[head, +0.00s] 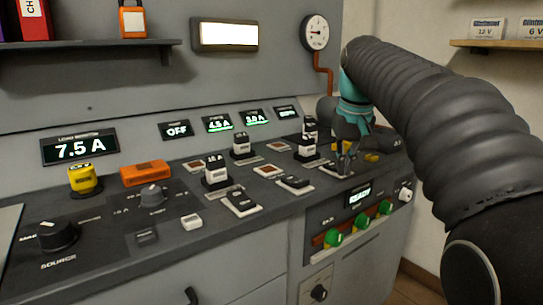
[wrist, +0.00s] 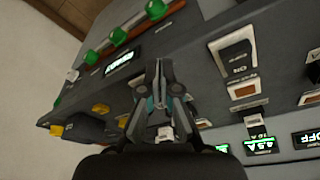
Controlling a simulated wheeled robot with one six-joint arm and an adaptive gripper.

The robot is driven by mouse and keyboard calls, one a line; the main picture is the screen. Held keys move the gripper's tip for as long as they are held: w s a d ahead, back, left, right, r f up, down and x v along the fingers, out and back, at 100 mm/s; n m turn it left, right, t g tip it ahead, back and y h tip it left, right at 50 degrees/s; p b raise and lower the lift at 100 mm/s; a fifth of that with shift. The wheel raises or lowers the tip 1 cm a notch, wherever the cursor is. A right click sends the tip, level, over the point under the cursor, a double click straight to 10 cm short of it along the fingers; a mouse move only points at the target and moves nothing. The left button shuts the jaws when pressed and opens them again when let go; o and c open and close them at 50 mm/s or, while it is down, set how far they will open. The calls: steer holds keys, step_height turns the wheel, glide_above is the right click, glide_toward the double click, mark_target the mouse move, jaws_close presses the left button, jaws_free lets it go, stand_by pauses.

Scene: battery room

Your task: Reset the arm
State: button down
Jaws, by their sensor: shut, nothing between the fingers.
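My arm reaches in from the right in the head view, bent over the right end of the grey control panel (head: 110,231). My gripper (head: 345,172) hangs low over that end of the panel, close to its switches. In the wrist view my gripper (wrist: 159,64) points away from the camera with its fingers together and nothing between them. Whether the fingertips touch the panel cannot be told.
A "READY" display (head: 360,196) and several green knobs (head: 333,238) are on the front face. Black-and-white switches (head: 215,170) stand across the top. A gauge (head: 315,33) is on the back wall. A shelf (head: 497,44) is at upper right.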

steer(key=s+f+t, duration=0.1)
steer(key=s+f, duration=0.9)
steer(key=s, duration=0.3)
steer(key=s+f+t, duration=0.1)
steer(key=s+f, duration=0.9)
steer(key=s, duration=0.3)
steer(key=shift+s+f+m+t, duration=0.2)
steer(key=shift+m+t, duration=0.2)
